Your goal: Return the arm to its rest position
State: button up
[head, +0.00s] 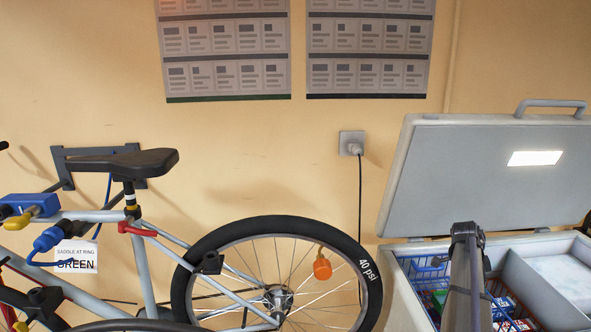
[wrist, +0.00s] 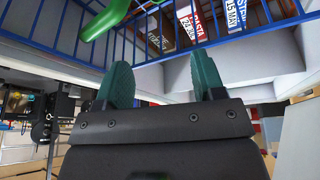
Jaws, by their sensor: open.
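My gripper (wrist: 162,76) shows in the wrist view with its two teal fingers spread apart and nothing between them. A blue wire basket (wrist: 145,30) is beyond the fingertips, across the top of that view. A green object (wrist: 105,22) and packets with red and white labels, one of them a pasta packet (wrist: 188,28), show at the basket. In the head view my arm (head: 465,275) stands in front of the open chest freezer (head: 402,290) at the lower right. The gripper itself cannot be made out there.
The freezer's raised lid (head: 470,190) leans back against the wall. The blue basket (head: 430,265) is in its left part, beside a pale right compartment (head: 565,275). A bicycle with a black saddle (head: 130,163) and rear wheel (head: 200,245) fills the left. A plugged socket (head: 347,138) is behind.

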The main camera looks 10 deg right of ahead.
jog(key=s+a+r+n+t+y+p, duration=0.1)
jog(key=a+n, duration=0.7)
jog(key=a, duration=1)
jog(key=s+a+r+n+t+y+p, duration=0.1)
jog(key=s+a+r+n+p, duration=0.2)
jog(key=a, duration=1.5)
jog(key=s+a+r+n+y+p, duration=0.1)
jog(key=a+r+n+p, duration=0.5)
jog(key=a+n, duration=0.7)
jog(key=a+p, duration=0.1)
jog(key=a, duration=0.4)
jog(key=shift+s+t, duration=0.4)
jog(key=shift+a+r, duration=0.1)
